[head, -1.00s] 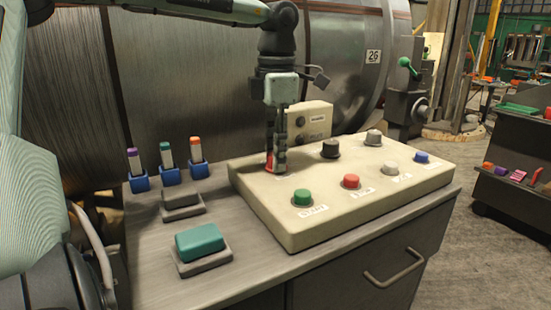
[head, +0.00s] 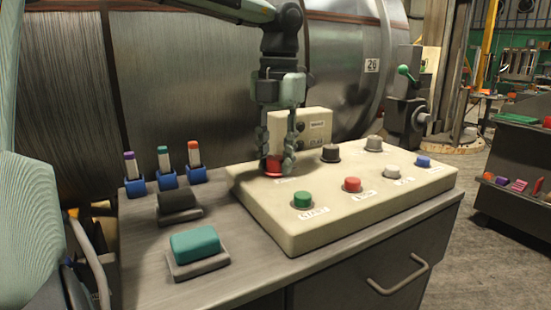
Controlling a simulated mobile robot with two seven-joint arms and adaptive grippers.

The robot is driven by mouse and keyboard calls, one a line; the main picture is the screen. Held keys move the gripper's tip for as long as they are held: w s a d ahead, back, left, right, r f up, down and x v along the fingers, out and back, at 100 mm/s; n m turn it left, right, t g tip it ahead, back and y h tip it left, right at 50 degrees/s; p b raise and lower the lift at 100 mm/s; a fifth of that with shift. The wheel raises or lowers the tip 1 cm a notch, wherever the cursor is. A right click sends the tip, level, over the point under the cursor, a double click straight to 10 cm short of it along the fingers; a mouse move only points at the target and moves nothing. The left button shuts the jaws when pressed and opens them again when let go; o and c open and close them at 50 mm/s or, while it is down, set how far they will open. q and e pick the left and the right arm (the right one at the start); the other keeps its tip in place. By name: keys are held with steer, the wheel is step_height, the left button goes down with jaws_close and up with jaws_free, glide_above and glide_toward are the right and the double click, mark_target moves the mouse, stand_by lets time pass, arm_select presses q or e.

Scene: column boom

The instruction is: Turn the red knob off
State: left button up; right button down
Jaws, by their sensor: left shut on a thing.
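The red knob (head: 272,169) sits at the back left corner of the cream control panel (head: 330,222). My left gripper (head: 276,162) comes down from above with one finger on each side of the knob and is shut on it. The fingers hide part of the knob's sides, and I cannot make out a pointer on it. The label in front of the knob is too small to read. My right gripper is not in view.
The panel also has black (head: 330,152) and grey (head: 374,144) knobs, and green (head: 302,200), red (head: 352,185), white (head: 392,171) and blue (head: 423,161) buttons. A small upright box (head: 318,125) stands behind. Teal (head: 195,241) and black (head: 177,201) blocks lie left.

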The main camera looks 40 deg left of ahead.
mark_target(278, 158)
arm_select(q)
steer(key=shift+n, duration=0.3)
steer(key=o, duration=1.2)
steer(key=shift+c, duration=0.2)
step_height(278, 158, up, 12)
steer(key=shift+d, duration=0.25)
